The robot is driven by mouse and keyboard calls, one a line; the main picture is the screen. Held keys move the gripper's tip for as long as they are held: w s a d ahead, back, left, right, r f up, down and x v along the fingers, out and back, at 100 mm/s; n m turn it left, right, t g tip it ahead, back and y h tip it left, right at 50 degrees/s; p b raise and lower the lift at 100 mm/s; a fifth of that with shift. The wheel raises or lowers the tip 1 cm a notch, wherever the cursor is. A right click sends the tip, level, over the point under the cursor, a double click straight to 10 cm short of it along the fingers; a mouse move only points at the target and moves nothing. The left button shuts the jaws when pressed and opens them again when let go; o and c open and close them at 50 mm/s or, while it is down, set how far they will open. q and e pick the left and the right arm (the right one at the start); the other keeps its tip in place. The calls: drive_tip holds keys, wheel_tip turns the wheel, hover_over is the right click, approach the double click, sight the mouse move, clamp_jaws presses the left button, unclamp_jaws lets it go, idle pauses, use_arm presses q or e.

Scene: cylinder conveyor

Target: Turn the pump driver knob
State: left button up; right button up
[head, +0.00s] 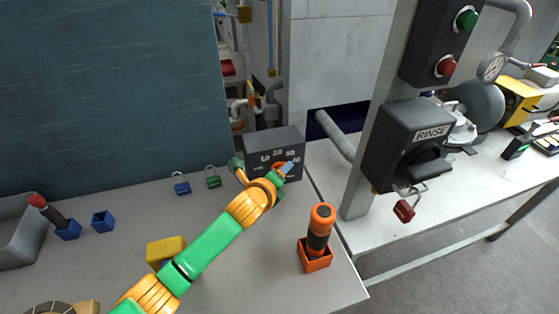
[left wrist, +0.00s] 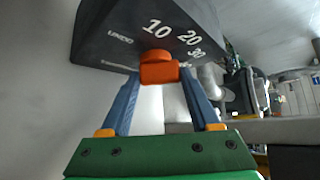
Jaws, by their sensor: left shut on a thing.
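The pump driver (head: 258,146) is a dark box with white numbers on its face, standing at the back of the grey table. In the left wrist view the box (left wrist: 115,30) fills the top, with its orange knob (left wrist: 158,70) below the numbers 10, 20 and 30. My left gripper (head: 283,168) is at the front of the box. In the left wrist view its blue fingers (left wrist: 159,78) are on either side of the knob, shut on it. In the head view the gripper mostly hides the knob. My right gripper is not in view.
An orange and black cylinder (head: 320,228) stands in an orange holder (head: 315,258) right of my arm. Small padlocks (head: 213,178), a yellow block (head: 165,249) and blue holders (head: 103,222) sit on the table. A black RINSE box (head: 400,145) is on a post at right.

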use_arm(q)
drive_tip(key=shift+w+d+r+m+g+y+p, duration=0.1)
drive_tip(key=shift+m+g+y+p, duration=0.4)
drive_tip(key=shift+y, duration=0.4)
drive_tip(key=shift+w+d+r+m+g+y+p, duration=0.15)
drive_tip(key=shift+m+g+y+p, duration=0.2)
drive_tip(key=shift+m+y, duration=0.45)
drive_tip(key=shift+s+d+f+m+g+y+p, duration=0.1)
drive_tip(key=shift+m+g+y+p, duration=0.3)
drive_tip(key=shift+y, duration=0.6)
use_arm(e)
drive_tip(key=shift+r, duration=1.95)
use_arm(q)
drive_tip(key=shift+g, duration=0.25)
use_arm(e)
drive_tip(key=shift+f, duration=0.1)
use_arm(q)
drive_tip(key=o, duration=1.4)
drive_tip(key=shift+w, duration=0.1)
drive_tip(key=shift+c, duration=0.2)
drive_tip(key=p+v, duration=0.2)
drive_tip(key=v, duration=0.5)
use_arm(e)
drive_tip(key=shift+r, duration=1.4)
use_arm(q)
drive_tip(key=shift+p, duration=0.3)
